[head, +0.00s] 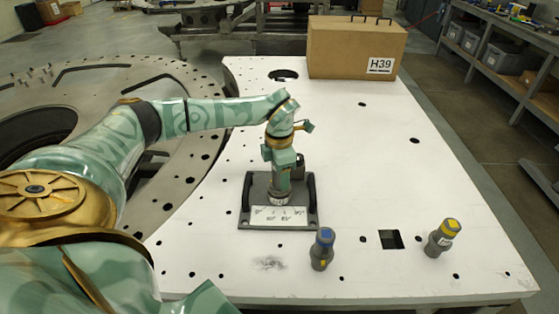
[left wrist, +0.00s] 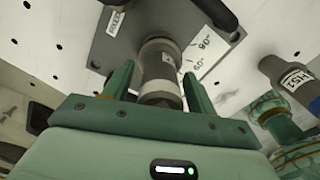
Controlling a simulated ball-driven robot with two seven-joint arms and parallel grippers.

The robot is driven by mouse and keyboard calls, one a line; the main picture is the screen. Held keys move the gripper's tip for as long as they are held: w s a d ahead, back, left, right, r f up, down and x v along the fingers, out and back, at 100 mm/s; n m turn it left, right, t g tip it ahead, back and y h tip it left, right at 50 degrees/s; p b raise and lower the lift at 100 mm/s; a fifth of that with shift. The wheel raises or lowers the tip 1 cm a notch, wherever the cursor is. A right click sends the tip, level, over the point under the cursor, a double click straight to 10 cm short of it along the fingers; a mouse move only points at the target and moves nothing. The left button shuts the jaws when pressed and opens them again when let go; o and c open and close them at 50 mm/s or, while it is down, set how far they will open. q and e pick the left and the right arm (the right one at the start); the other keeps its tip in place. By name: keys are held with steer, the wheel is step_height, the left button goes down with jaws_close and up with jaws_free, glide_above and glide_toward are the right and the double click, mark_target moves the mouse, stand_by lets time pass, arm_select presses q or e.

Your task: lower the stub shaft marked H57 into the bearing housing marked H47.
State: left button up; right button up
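The dark grey base plate (head: 250,218) with two black handles and an angle scale lies on the white table. A grey cylinder (left wrist: 160,65) with a white band stands over its middle. My left gripper (head: 283,165) points down over it. In the left wrist view its two green fingers (left wrist: 158,85) flank the cylinder, with narrow gaps on both sides. A blue-topped shaft (head: 321,250) and a yellow-topped shaft (head: 441,238) stand on the table. A dark shaft (left wrist: 275,68) in the left wrist view has a tilted label, seemingly starting H5.
A brown box (head: 345,50) marked H39 stands at the back of the white table (head: 375,165). A square dark opening (head: 391,239) lies between the two standing shafts. A large round metal plate (head: 175,95) lies at the left. The table's right half is mostly clear.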

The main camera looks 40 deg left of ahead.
arm_select(q)
step_height(320, 180, up, 16)
steer(key=p, duration=0.2)
steer(key=shift+r, duration=0.15)
stand_by(0.9)
